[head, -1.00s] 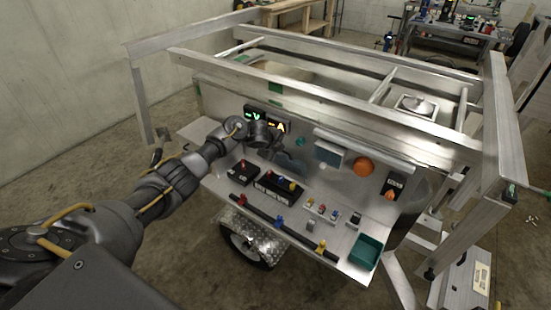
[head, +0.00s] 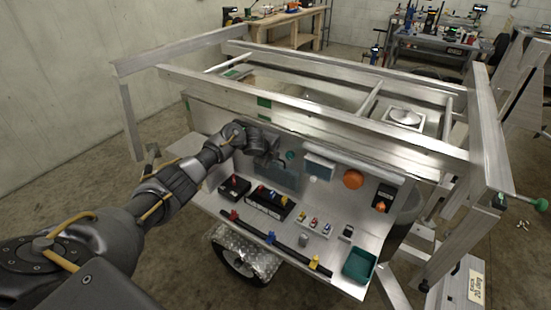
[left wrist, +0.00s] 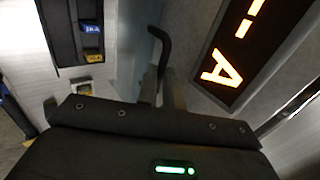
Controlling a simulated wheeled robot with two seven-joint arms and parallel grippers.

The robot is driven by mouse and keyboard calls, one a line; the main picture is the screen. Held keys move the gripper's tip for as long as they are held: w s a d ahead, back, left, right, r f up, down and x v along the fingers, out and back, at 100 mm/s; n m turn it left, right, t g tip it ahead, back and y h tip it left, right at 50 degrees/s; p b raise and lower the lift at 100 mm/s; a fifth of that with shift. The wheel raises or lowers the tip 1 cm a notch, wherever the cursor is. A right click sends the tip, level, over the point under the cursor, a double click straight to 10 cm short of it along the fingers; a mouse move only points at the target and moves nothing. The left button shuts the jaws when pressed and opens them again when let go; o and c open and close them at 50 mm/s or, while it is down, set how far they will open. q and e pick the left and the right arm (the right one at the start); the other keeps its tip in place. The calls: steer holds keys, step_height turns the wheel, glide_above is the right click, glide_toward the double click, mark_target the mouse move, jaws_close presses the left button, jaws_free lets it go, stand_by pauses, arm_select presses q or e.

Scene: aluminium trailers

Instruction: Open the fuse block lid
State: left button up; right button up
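A bluish, see-through flat panel (head: 286,181) is on the sloped trailer board in the head view; it looks like the fuse block lid, though its label does not show. My left gripper (head: 268,163) is at its upper left part, and the arm hides some of it. In the left wrist view, a pale bluish surface (left wrist: 134,45) lies beyond my left gripper (left wrist: 160,85). A black hooked bar (left wrist: 163,45) stands between or just beyond the close-set fingertips; whether they grip it is unclear. My right gripper is out of view.
A glowing orange display (left wrist: 237,50) is close on the right in the left wrist view. Trailer rails (head: 340,128) run above.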

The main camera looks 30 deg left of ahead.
arm_select(q)
steer(key=o, duration=0.5)
steer(key=shift+r, duration=0.2)
steer(key=shift+c, duration=0.2)
steer(key=shift+r, duration=0.1)
steer(key=v, duration=1)
steer(key=shift+s+r, duration=0.15)
steer(key=shift+s, duration=0.1)
